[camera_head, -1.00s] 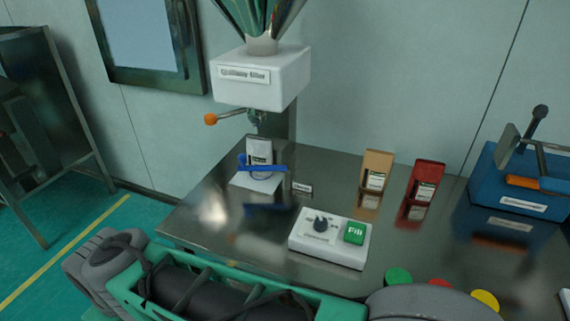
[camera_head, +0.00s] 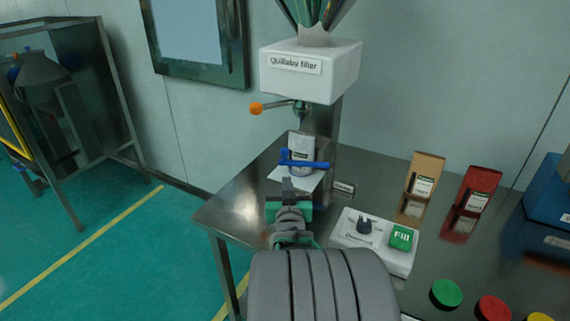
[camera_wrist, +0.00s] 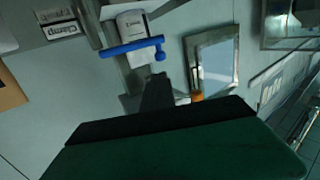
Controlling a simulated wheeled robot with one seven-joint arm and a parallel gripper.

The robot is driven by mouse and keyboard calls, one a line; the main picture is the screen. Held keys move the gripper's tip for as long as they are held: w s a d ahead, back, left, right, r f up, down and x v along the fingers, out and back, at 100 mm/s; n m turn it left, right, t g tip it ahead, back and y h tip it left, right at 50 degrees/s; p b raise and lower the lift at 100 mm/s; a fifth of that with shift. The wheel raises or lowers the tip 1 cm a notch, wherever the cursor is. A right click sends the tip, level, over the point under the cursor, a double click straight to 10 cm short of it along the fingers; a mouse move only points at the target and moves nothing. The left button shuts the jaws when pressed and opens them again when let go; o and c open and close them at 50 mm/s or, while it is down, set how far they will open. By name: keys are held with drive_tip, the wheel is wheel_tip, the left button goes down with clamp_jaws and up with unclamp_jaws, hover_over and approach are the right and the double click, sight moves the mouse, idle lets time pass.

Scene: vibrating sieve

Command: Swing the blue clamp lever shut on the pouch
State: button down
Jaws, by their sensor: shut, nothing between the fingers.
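The blue clamp lever (camera_head: 312,164) lies across the front of the white pouch (camera_head: 299,145), which stands upright on a white base (camera_head: 284,176) under the filler. In the wrist view the blue lever (camera_wrist: 130,48) runs across the lower part of the pouch (camera_wrist: 131,24), with a round blue knob at one end. My gripper (camera_head: 287,186) is shut and empty. It is just in front of and below the lever in the head view. In the wrist view my gripper (camera_wrist: 157,90) points toward the lever, seemingly with a small gap. Whether it touches cannot be told.
The Quillaby filler (camera_head: 310,72) hangs above the pouch, with an orange-knobbed handle (camera_head: 256,108) at left. A control box with a green Fill button (camera_head: 401,237) stands right of my arm. Brown (camera_head: 425,174) and red (camera_head: 477,189) pouches stand farther right.

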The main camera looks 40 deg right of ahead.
sight(285, 151)
drive_tip(key=p+x, duration=0.1)
drive_tip(key=x, duration=1.2)
drive_tip(key=shift+w+d, duration=0.2)
drive_tip(key=shift+w, duration=0.2)
drive_tip(key=shift+w+d+f+b, duration=0.15)
drive_tip(key=shift+w+d+b, duration=0.1)
drive_tip(key=shift+b, duration=0.35)
drive_tip(key=b+x, duration=0.4)
drive_tip(key=b, duration=0.1)
drive_tip(key=shift+w+d+b, duration=0.2)
drive_tip(key=shift+d+b, duration=0.05)
drive_tip(key=shift+b, duration=0.15)
drive_tip(key=shift+w+d, duration=0.1)
drive_tip(key=shift+d, duration=0.1)
drive_tip(key=shift+r, duration=0.55)
